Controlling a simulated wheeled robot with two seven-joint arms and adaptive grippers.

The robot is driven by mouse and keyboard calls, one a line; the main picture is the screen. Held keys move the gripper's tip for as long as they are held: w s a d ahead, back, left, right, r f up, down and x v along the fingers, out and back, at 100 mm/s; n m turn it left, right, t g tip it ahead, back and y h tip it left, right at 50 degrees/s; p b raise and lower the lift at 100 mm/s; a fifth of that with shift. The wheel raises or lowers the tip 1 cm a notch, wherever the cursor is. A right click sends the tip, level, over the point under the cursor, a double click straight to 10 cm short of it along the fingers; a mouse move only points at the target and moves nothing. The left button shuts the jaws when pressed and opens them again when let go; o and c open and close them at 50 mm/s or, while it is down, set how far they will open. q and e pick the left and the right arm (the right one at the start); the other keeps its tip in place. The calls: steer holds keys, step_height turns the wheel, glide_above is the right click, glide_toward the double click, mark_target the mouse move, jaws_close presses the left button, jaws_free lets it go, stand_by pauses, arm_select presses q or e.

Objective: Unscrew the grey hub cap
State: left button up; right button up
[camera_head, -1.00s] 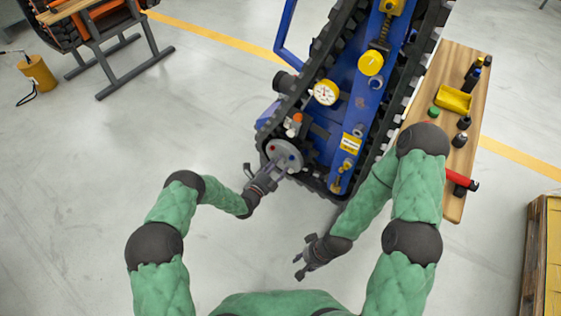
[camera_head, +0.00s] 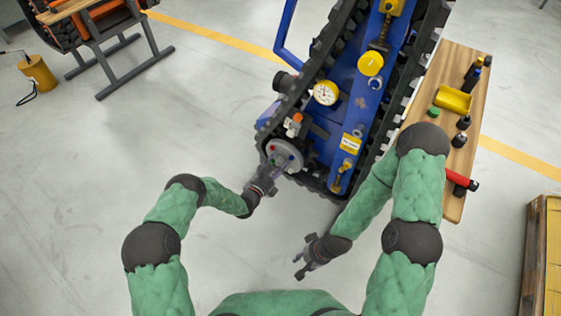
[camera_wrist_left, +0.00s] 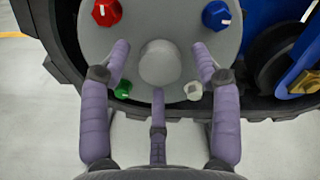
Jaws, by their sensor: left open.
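The grey hub cap (camera_wrist_left: 160,62) is a round knob at the middle of a grey disc (camera_wrist_left: 122,40) on the end of the blue tracked carrier. The disc also shows in the head view (camera_head: 287,152). My left gripper (camera_wrist_left: 160,68) is open, with its purple fingers spread on both sides of the cap and a third finger below it. I cannot tell whether any finger touches the cap. In the head view my left gripper (camera_head: 268,174) is right in front of the disc and hides the cap. My right gripper (camera_head: 303,264) hangs empty over the floor, its fingers apart.
Red (camera_wrist_left: 107,12), blue (camera_wrist_left: 216,15), green (camera_wrist_left: 123,89) and white (camera_wrist_left: 193,91) knobs surround the cap. The black track (camera_head: 300,82) runs beside the disc. A wooden bench (camera_head: 452,205) with a yellow tray (camera_head: 454,99) stands at right.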

arm_select(q)
steer(key=m, duration=0.6)
stand_by(0.4)
steer(key=c, duration=1)
steer(key=n, duration=0.7)
steer(key=shift+c, duration=0.4)
steer(key=shift+n, duration=1.4)
